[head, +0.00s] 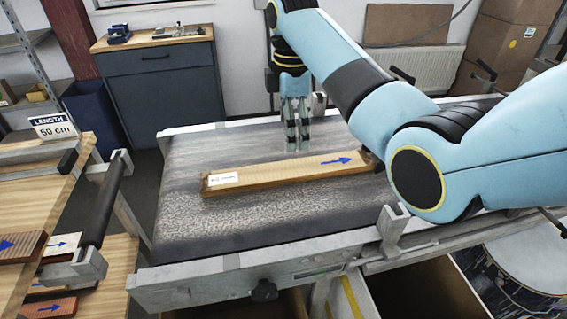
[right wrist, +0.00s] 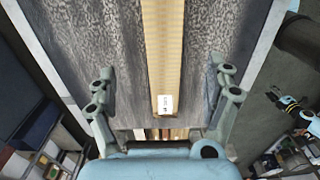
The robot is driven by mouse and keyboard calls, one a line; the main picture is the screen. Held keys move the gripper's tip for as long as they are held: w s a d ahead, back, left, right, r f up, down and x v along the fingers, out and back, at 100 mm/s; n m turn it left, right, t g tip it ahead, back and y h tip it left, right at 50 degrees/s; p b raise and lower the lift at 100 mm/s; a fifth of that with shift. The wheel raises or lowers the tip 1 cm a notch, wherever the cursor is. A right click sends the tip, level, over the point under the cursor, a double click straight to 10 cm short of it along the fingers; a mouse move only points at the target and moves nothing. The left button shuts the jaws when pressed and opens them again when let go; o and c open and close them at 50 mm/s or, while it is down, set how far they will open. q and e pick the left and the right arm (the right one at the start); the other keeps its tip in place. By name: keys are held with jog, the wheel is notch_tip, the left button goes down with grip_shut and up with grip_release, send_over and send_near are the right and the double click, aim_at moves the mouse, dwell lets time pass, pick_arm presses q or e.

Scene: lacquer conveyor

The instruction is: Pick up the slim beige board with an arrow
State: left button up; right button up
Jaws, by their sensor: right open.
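The slim beige board (head: 275,174) lies flat on the grey conveyor belt, with a blue arrow near its right end and a white label near its left end. It also shows in the right wrist view (right wrist: 162,60), running up the middle between the fingers. My right gripper (head: 298,147) points down over the belt, just behind the board in the head view. In the right wrist view my right gripper (right wrist: 164,90) is open, its fingers wide apart on either side of the board and not touching it. My left gripper is not in view.
The conveyor (head: 205,235) has a metal frame and a post (head: 392,222) at its front edge. At left are a roller (head: 100,205), a wooden surface with a "LENGTH 50 cm" sign (head: 54,126), and more arrow-marked boards (head: 20,246). The belt around the board is clear.

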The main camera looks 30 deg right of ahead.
send_over(290, 168)
notch_tip(290, 168, down, 4)
jog(key=shift+d+f, duration=0.1)
jog(key=shift+f, duration=0.35)
notch_tip(290, 168, down, 5)
jog(key=shift+f, duration=0.2)
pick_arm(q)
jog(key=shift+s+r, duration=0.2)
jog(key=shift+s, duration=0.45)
pick_arm(e)
jog(key=shift+s, duration=0.1)
jog(key=c, duration=0.4)
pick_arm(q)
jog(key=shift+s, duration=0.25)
pick_arm(e)
jog(key=c, duration=1.2)
